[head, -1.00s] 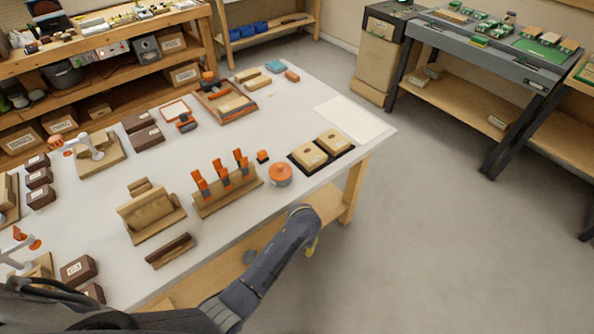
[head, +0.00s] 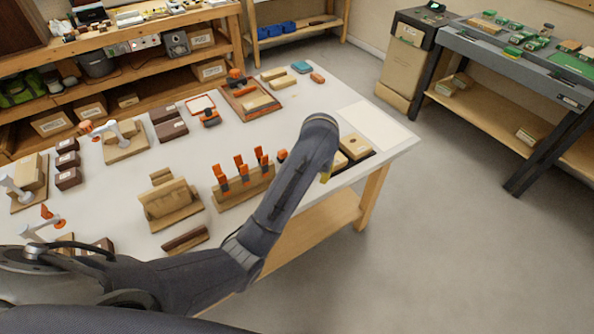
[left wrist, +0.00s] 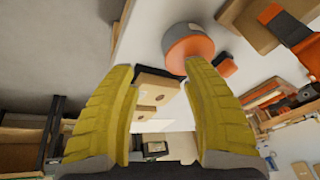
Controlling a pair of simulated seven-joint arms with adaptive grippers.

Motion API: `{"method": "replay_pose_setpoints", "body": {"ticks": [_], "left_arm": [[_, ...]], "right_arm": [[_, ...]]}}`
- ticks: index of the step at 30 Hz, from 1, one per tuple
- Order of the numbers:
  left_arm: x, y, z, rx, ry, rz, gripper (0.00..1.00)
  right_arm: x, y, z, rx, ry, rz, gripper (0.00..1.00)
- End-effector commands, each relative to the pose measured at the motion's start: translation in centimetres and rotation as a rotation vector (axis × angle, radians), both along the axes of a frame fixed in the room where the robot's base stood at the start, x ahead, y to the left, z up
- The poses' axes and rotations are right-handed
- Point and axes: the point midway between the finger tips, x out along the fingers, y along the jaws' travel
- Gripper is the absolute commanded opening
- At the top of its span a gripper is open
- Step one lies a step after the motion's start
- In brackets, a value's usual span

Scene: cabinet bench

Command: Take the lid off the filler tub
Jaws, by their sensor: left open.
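The filler tub (left wrist: 182,48) shows in the left wrist view as a round tub with a grey side and an orange face, near the top centre. In the head view my arm hides it. My left gripper (left wrist: 160,68) has two yellow fingers, spread wide with nothing between them. The tub is beyond the fingertips, nearer the right finger; I cannot tell whether that finger touches it. In the head view only a bit of yellow finger (head: 325,177) shows below the arm's end. My right gripper is not in view.
A rack with orange-handled tools (head: 243,187) stands left of my arm. A dark tray with tan blocks (head: 355,147) is to the right, partly hidden. A small orange-and-black item (left wrist: 224,64) lies beside the tub. A white sheet (head: 377,125) lies at the table's right end.

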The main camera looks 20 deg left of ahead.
Motion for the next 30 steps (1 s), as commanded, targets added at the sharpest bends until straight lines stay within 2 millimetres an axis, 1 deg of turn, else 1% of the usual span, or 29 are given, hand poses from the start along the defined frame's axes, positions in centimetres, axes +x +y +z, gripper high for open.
{"method": "replay_pose_setpoints", "body": {"ticks": [1,3,6,9,11,19,27,30], "left_arm": [[0.3,1.2,1.0,-0.034,-0.017,0.039,0.48],[0.4,2.4,2.1,-0.076,-0.032,0.083,0.48],[0.6,3.6,3.2,-0.118,-0.048,0.126,0.48],[0.7,4.2,3.6,-0.137,-0.056,0.148,0.48],[0.8,4.4,3.5,-0.143,-0.058,0.154,0.48],[1.3,4.5,2.1,-0.143,-0.057,0.154,0.48],[1.6,4.4,1.4,-0.144,-0.057,0.154,0.48],[1.8,4.5,0.8,-0.142,-0.056,0.155,0.48]], "right_arm": [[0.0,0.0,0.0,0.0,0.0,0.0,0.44],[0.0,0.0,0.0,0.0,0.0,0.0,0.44],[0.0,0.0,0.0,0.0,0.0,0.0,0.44],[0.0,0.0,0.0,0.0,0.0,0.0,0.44],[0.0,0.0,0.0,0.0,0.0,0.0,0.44],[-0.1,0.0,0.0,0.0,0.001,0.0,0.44],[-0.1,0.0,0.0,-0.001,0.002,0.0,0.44],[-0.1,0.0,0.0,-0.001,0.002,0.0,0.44]]}}
